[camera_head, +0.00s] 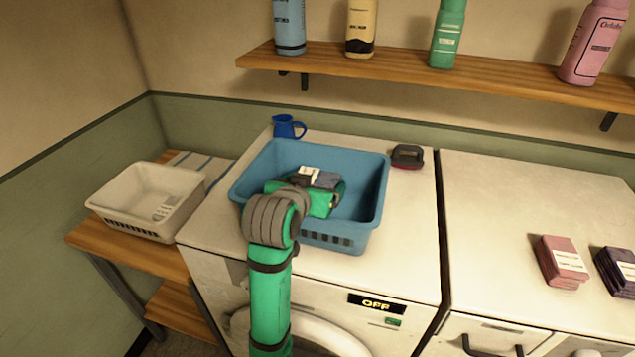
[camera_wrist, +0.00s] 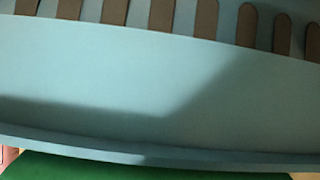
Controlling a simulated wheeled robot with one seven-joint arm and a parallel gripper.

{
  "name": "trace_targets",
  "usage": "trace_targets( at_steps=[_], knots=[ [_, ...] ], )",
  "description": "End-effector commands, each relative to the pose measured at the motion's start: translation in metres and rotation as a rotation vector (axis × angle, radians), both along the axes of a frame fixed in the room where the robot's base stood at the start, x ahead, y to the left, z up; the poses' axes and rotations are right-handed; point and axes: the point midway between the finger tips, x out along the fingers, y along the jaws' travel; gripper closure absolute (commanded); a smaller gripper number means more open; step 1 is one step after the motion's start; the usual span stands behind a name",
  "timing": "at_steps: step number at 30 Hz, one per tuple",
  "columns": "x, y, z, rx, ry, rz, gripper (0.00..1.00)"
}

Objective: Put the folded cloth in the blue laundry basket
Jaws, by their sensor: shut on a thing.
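The blue laundry basket (camera_head: 374,195) stands upright on the white washer on the left. Its pale blue wall fills most of the wrist view (camera_wrist: 120,85), with slots along the top. My green gripper (camera_head: 322,190) is at the basket's opening and is shut on a dark grey-blue folded cloth (camera_head: 327,179) with a white label. The cloth shows just beyond the gripper, within the basket's outline. My gripper and wrist hide part of the cloth and the basket's floor. I cannot tell whether the cloth touches the floor.
A white basket (camera_head: 130,208) stands on a wooden bench at left. A blue mug (camera_head: 286,127) and a dark brush-like object (camera_head: 407,156) are behind the basket. Pink (camera_head: 562,262) and dark purple (camera_head: 615,270) folded cloths lie on the right machine. A bottle shelf (camera_head: 480,77) hangs above.

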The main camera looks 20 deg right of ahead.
Motion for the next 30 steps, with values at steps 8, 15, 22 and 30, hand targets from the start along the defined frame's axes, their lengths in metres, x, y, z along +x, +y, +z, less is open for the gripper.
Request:
trace_targets(
  at_steps=[8,15,22,30],
  knots=[
    [0.0,0.001,-0.008,0.008,0.013,-0.001,0.0],
    [0.0,-0.002,-0.006,0.011,0.015,-0.006,0.0],
    [-0.016,0.008,0.015,0.007,0.008,-0.005,0.0],
    [-0.057,0.038,0.041,0.005,0.004,-0.004,0.0]
  ],
)
